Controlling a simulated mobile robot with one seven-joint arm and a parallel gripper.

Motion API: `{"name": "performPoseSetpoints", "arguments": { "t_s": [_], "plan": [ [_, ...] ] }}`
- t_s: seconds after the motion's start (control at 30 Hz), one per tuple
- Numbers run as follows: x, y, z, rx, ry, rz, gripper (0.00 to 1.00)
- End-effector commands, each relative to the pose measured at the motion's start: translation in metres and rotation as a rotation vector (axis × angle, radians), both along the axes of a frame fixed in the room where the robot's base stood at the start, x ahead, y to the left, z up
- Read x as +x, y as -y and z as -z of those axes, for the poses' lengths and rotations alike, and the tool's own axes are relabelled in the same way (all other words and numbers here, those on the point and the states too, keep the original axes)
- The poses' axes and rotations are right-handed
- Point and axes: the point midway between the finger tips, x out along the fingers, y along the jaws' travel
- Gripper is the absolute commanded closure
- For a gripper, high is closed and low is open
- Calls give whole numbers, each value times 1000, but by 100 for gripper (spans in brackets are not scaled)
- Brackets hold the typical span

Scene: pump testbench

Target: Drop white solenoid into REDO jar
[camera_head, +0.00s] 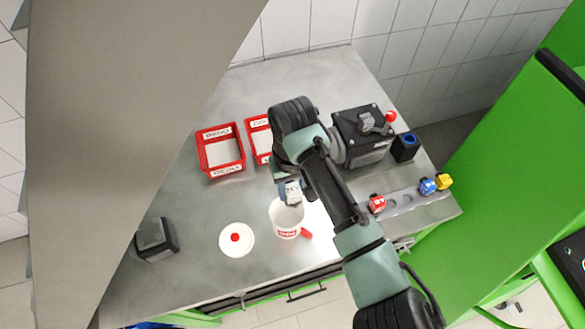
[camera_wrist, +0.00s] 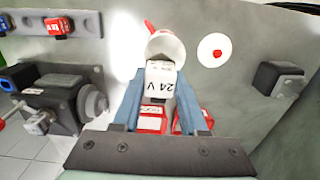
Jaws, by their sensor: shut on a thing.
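My gripper (camera_head: 290,184) is shut on the white solenoid (camera_wrist: 161,80), which is marked 24 V. The solenoid also shows small in the head view (camera_head: 293,194), at the tip of my arm. The jar (camera_head: 286,219) is white and open-topped, with a red label too small to read surely and a red handle. In the head view the solenoid appears at the jar's far rim. In the wrist view the solenoid's end overlaps the jar (camera_wrist: 176,47); its height above the rim is unclear. The jaws (camera_wrist: 160,106) sit on both sides of the solenoid.
A white lid (camera_head: 230,246) with a red knob lies left of the jar. Red labelled bins (camera_head: 240,160) stand behind. A dark pump unit (camera_head: 360,145) and a rail with red, blue and yellow solenoids (camera_head: 405,199) are right. A grey-black block (camera_head: 156,240) stands left.

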Motion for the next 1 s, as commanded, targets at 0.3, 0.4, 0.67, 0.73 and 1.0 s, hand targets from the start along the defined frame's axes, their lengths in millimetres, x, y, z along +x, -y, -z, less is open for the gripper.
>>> {"name": "performPoseSetpoints", "arguments": {
  "t_s": [0.3,0.4,0.67,0.73,1.0],
  "plan": [
    [0,1,26,-1,1,0,100],
    [0,1,38,-2,2,0,100],
    [0,0,60,0,2,-1,100],
    [0,0,61,0,2,-1,100],
    [0,0,59,1,2,0,52]
  ]
}}
